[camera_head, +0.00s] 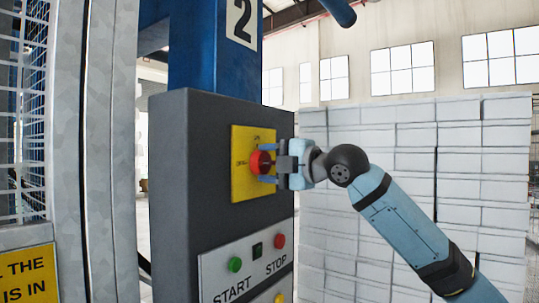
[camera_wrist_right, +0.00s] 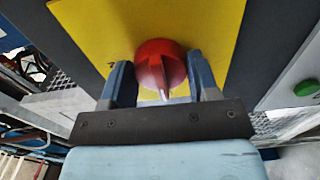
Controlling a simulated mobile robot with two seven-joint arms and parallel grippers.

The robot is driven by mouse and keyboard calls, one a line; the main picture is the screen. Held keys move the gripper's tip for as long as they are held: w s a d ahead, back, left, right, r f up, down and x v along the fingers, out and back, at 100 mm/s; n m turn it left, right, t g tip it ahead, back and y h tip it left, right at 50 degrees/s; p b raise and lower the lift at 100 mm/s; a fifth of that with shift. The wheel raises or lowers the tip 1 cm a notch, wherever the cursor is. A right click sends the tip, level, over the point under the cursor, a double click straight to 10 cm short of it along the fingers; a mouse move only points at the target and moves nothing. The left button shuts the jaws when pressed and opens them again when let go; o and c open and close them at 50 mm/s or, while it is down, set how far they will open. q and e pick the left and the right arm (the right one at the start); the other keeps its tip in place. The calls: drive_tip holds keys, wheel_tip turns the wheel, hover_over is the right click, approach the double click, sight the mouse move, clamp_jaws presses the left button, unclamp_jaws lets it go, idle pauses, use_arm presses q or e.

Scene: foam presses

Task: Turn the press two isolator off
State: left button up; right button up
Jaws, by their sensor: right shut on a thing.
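The press two isolator is a red rotary knob (camera_head: 259,162) on a yellow plate (camera_head: 243,189), on the face of a dark grey control box (camera_head: 185,150). A black "2" on a white label (camera_head: 241,20) marks the blue column above it. My right gripper (camera_head: 268,163) reaches in from the right at the knob. In the right wrist view the red knob (camera_wrist_right: 160,66) sits between the two fingers (camera_wrist_right: 162,85), its ridge pointing toward the gripper's palm. The right gripper is shut on the knob. My left gripper is in neither view.
Below the isolator is a white START/STOP panel (camera_head: 222,268) with a green button (camera_head: 235,264) and a red button (camera_head: 279,241). A mesh guard (camera_head: 22,110) and grey post stand at left. White stacked blocks (camera_head: 460,150) fill the right behind my arm.

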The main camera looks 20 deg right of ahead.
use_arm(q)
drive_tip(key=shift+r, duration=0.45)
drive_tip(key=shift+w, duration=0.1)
use_arm(e)
drive_tip(key=o, duration=0.9)
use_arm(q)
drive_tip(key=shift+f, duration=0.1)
use_arm(e)
drive_tip(key=shift+s+d, duration=0.2)
use_arm(q)
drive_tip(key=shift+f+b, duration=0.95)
drive_tip(key=shift+b, duration=0.1)
use_arm(e)
drive_tip(key=shift+v, duration=6.65)
